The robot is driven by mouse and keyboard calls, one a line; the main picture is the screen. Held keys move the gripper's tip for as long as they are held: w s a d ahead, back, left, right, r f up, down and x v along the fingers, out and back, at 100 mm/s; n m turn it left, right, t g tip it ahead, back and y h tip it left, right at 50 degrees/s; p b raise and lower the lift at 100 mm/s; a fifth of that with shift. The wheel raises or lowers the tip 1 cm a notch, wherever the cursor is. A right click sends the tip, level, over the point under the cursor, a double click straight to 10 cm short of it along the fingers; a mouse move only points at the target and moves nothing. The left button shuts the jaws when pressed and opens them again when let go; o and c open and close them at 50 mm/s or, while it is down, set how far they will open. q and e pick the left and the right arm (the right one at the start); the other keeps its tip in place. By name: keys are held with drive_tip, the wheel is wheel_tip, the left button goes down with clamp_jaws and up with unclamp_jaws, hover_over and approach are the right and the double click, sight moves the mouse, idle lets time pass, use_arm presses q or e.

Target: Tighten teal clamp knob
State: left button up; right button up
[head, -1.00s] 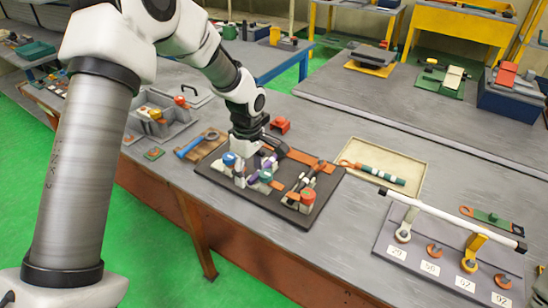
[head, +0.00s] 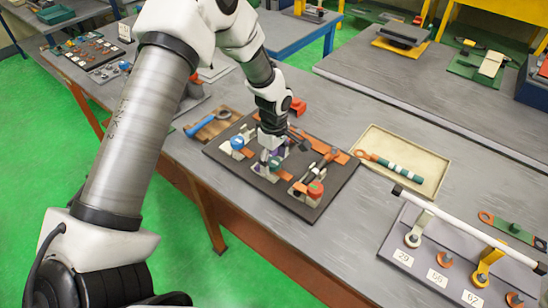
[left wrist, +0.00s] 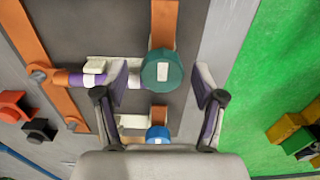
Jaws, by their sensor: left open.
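The teal clamp knob (head: 275,163) stands on the dark fixture board (head: 224,160), between a blue knob (head: 238,143) and an orange-red knob (head: 315,189). My left gripper (head: 271,150) is above the teal knob and partly covers it. In the left wrist view, the teal knob (left wrist: 162,72) has a pale bar on top and appears between the two fingers of my open left gripper (left wrist: 161,82). Gaps show on both sides. A purple-and-white rod (left wrist: 80,78) lies beside the knob. My right gripper is not in view.
The blue knob (left wrist: 157,134) shows close below the teal one in the left wrist view. A cream tray (head: 405,140) with a green-banded tool lies right of the board. A rack with a white bar (head: 470,228) stands at the front right.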

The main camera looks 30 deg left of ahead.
use_arm(q)
drive_tip(key=shift+s+r, duration=0.2)
drive_tip(key=shift+s, duration=0.05)
drive_tip(key=c, duration=1)
drive_tip(key=shift+f, duration=0.1)
drive_tip(key=shift+c, duration=0.5)
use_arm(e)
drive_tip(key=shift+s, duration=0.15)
